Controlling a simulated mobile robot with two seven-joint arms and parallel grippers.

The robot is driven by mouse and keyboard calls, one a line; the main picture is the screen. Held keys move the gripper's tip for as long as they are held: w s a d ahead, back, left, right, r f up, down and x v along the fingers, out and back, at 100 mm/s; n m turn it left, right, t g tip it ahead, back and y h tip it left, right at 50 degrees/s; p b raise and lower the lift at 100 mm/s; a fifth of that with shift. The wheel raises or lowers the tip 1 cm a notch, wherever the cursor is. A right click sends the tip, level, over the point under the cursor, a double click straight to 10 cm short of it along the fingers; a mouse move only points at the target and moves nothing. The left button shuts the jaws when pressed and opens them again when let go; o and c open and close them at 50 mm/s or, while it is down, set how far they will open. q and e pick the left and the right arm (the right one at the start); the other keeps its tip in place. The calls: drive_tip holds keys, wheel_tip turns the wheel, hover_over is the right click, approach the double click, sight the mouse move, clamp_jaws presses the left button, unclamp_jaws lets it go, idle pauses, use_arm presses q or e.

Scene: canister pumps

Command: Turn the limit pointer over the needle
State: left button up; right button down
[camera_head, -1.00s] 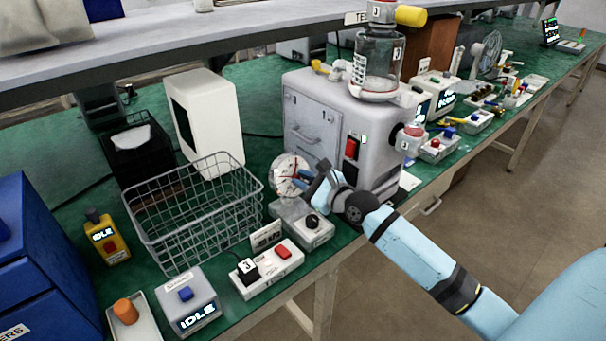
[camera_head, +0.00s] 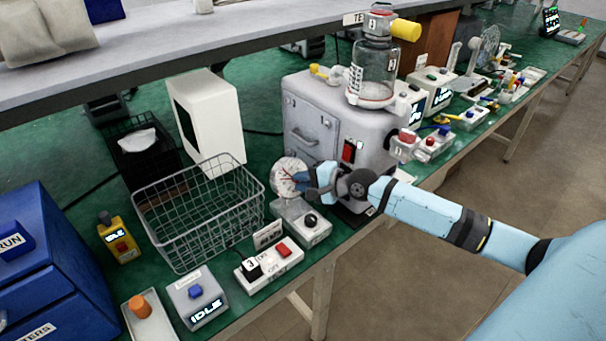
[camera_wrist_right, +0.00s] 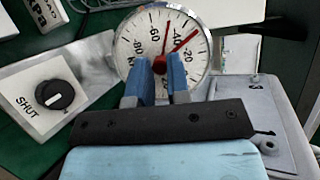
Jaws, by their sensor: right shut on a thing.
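The white round gauge (camera_head: 285,168) stands on a grey base with a black knob. In the wrist view the dial (camera_wrist_right: 143,32) shows two thin red hands apart in angle, one near upright (camera_wrist_right: 166,34) and one leaning right (camera_wrist_right: 186,40); I cannot tell which is the limit pointer and which the needle. My right gripper (camera_head: 301,181) is at the dial's face. My left gripper is not in view.
A wire basket (camera_head: 200,215) stands left of the gauge and a grey pump case (camera_head: 320,110) with a glass jar (camera_head: 373,75) behind it. The black knob marked SHUT (camera_wrist_right: 55,95) is close beside the gripper. A switch box (camera_head: 270,265) lies in front.

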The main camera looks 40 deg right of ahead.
drive_tip(key=shift+r+n+g+h+p, duration=0.1)
drive_tip(key=shift+n+g+h+p, duration=0.3)
drive_tip(key=shift+n+p, duration=1.2)
drive_tip(key=shift+r+n+g+h+p, duration=0.1)
drive_tip(key=shift+n+g+p, duration=0.6)
drive_tip(key=shift+n+p, duration=0.85)
drive_tip(key=shift+a+f, duration=0.1)
drive_tip(key=c, duration=1.1)
unclamp_jaws()
